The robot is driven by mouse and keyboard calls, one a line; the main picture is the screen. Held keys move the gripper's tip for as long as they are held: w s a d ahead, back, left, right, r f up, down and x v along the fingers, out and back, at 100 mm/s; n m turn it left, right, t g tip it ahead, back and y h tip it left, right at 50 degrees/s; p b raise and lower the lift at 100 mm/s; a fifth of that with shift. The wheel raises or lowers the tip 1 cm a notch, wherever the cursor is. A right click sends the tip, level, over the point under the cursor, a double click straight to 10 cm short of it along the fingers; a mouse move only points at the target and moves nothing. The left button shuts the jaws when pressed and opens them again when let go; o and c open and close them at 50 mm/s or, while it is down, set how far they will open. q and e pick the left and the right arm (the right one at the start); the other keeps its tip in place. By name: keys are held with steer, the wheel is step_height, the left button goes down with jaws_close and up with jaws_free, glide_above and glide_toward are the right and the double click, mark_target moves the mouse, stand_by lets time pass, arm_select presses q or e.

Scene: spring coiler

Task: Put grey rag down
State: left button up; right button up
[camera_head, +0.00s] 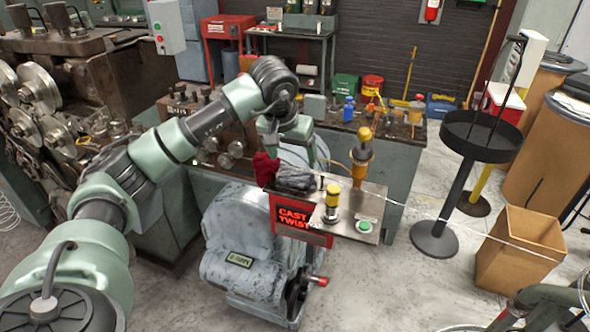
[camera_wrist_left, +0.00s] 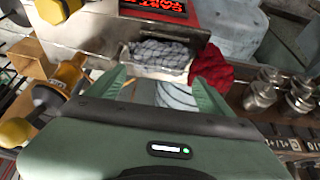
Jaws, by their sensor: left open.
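The grey rag (camera_head: 298,179) lies crumpled on the metal top of the small red-fronted stand, behind the yellow-topped button. In the left wrist view the grey rag (camera_wrist_left: 160,54) lies just beyond the fingertips. A dark red rag (camera_head: 265,169) hangs at the left edge of the same top; it also shows in the left wrist view (camera_wrist_left: 212,68), beside the right finger. My left gripper (camera_head: 291,146) is above and behind the rags. In the left wrist view its two fingers (camera_wrist_left: 160,82) are spread apart with no rag between them. My right gripper is not visible.
The stand's top (camera_head: 345,222) also bears a yellow-topped button (camera_head: 332,196) and a green button (camera_head: 364,226). A yellow-capped post (camera_head: 361,150) stands close behind. A black round tray stand (camera_head: 480,135) and a cardboard box (camera_head: 515,248) are to the right.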

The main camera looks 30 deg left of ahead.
arm_select(q)
steer(key=v, duration=0.5)
steer(key=shift+s+r+b, duration=0.1)
steer(key=shift+r+b, duration=0.05)
steer(key=shift+b, duration=0.15)
